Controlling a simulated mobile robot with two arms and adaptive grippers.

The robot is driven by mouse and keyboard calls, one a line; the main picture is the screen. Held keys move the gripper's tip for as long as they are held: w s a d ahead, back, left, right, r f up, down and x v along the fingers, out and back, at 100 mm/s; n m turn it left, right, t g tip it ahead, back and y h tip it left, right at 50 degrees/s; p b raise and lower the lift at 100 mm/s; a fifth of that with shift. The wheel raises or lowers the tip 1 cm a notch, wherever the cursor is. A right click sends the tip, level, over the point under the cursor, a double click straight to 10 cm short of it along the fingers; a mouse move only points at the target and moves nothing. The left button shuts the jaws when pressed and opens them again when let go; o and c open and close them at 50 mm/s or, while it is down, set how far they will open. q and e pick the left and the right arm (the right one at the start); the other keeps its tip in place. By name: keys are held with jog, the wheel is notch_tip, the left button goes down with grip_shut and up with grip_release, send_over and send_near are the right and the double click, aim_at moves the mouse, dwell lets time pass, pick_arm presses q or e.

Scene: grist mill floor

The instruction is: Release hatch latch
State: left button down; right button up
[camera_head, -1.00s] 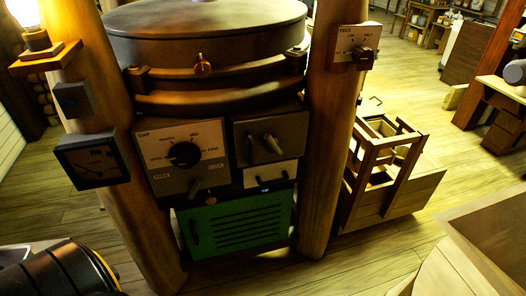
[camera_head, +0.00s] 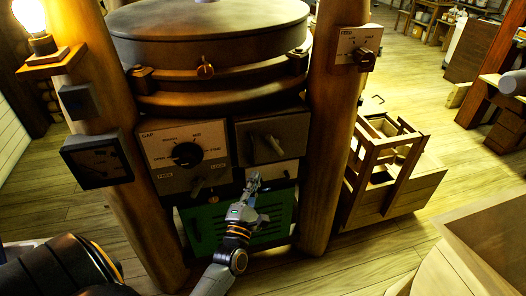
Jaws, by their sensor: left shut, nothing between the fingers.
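A dark grey panel (camera_head: 289,133) with a pale turn-lever (camera_head: 274,145) and an upright bar handle sits below the millstone casing, and looks like the hatch. Below it is a pale plate (camera_head: 286,170) with a small handle, now partly hidden by my gripper. A green slatted panel (camera_head: 275,217) lies lower, its left and middle partly covered by my arm. My left gripper (camera_head: 253,178) is shut and empty, pointing up in front of the pale plate, below the lever in the picture. I cannot tell whether it touches anything. My right gripper is out of view.
A gap dial panel (camera_head: 187,155) with a small lever below it is left of the hatch. Thick wooden posts (camera_head: 329,130) flank the machine; the right one bears a feed switch (camera_head: 359,46). A wooden frame (camera_head: 384,165) stands to the right.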

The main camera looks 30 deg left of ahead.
aim_at(275, 146)
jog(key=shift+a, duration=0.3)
pick_arm(q)
jog(key=shift+w, duration=0.1)
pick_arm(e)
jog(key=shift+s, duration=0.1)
